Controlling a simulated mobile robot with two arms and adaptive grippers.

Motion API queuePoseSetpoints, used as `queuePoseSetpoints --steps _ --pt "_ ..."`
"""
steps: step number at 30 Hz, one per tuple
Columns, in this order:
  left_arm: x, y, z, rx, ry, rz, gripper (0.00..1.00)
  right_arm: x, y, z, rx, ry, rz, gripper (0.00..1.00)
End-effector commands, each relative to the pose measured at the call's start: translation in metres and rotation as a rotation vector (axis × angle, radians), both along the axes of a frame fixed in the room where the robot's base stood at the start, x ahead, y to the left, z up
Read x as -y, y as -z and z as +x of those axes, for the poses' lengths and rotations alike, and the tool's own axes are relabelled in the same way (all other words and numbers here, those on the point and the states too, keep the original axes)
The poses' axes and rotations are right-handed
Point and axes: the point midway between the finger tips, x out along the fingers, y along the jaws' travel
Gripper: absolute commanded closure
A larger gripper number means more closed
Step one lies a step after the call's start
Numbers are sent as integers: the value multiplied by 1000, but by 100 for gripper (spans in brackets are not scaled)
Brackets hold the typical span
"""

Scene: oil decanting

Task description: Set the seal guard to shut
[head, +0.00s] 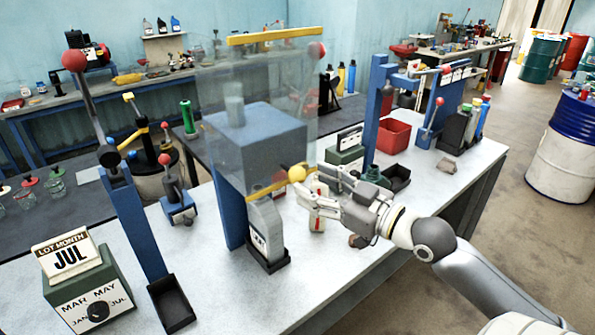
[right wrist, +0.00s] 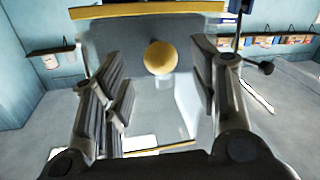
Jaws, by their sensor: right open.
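The seal guard (head: 210,80) is a clear panel with a yellow strip along its top edge, in the middle of the head view. A yellow bar with a yellow ball knob (head: 297,173) runs along its lower edge. The panel stands in front of a blue-grey block, with a grey bottle (head: 265,226) below. My right gripper (head: 317,188) is open just right of the knob. My left gripper is out of view.
A red bin (head: 393,136) and a blue frame with a red-balled lever (head: 431,115) are to the right. A lot month calendar box (head: 85,280) is at front left. The front right bench top is mostly clear.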

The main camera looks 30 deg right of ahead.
Motion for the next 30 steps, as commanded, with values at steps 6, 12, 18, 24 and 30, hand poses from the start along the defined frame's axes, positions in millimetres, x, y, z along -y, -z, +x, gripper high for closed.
queuePoseSetpoints --steps 6,12,18,24,30 --pt "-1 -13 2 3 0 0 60 -6 -4 23 4 1 2 46" --pt "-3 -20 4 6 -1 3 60 -10 -2 40 2 3 3 46" --pt "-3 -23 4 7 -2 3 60 -13 -1 49 1 2 1 46" --pt "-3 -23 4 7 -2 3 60 -14 0 50 0 1 0 46" --pt "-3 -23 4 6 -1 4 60 -14 0 50 0 1 0 56"
